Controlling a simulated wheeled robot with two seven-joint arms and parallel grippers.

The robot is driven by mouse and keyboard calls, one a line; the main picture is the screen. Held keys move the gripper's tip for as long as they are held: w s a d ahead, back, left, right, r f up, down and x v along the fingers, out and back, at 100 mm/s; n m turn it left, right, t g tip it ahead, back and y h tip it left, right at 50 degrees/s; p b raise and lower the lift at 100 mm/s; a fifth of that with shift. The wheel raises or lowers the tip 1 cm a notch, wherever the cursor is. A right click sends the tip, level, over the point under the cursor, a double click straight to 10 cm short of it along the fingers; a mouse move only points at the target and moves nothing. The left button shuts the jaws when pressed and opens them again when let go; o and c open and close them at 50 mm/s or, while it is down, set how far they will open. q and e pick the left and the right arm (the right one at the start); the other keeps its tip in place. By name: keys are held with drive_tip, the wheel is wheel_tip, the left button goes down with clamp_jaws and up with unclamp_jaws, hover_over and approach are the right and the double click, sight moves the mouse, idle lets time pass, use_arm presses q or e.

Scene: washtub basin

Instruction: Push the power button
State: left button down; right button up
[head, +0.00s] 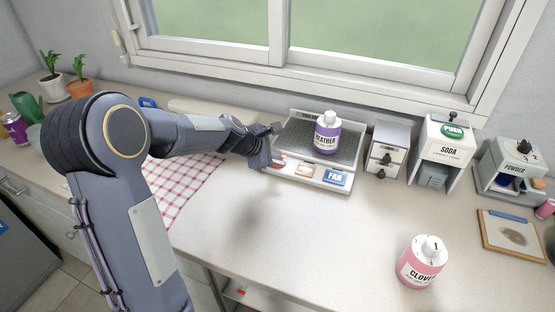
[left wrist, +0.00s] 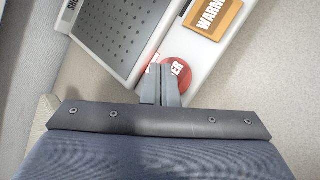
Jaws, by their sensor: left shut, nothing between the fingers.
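A grey perforated tray device (head: 288,136) stands against the back wall with a white front panel. Its red round power button (left wrist: 180,72) shows in the left wrist view, partly hidden by my fingers, with the letters "ER" visible. In the head view only a bit of red shows beside my gripper. My left gripper (head: 274,160) is shut and empty. Its fingertips (left wrist: 161,70) lie over the left part of the red button; I cannot tell whether they touch it. My right gripper is in neither view.
Beside the power button are an orange WARM button (left wrist: 213,17) and a blue FAN button (head: 336,178). A purple HEATHER bottle (head: 327,139) stands on the tray. A pink CLOVER bottle (head: 421,262) and a soda dispenser (head: 446,150) stand right. The counter's middle is clear.

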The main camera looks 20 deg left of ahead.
use_arm(q)
drive_tip(key=shift+r, duration=0.15)
wheel_tip(320, 180, up, 6)
drive_tip(key=p, duration=0.6)
idle(0.5)
drive_tip(key=s+d+r+m+g+h, duration=0.1)
drive_tip(key=s+d+r+m, duration=0.1)
drive_tip(key=s+r+m, duration=0.4)
drive_tip(key=s+d+r+m+h, duration=0.1)
drive_tip(key=s+d+m, duration=0.2)
drive_tip(key=s, duration=0.6)
drive_tip(key=s+d+f+m+g, duration=0.1)
drive_tip(key=s+f+m, duration=0.1)
drive_tip(key=s+m, duration=0.4)
drive_tip(key=s+d+f+m+g+y, duration=0.1)
drive_tip(key=s+m, duration=0.5)
drive_tip(key=s, duration=0.7)
drive_tip(key=shift+d+f, duration=0.35)
drive_tip(key=shift+d, duration=0.25)
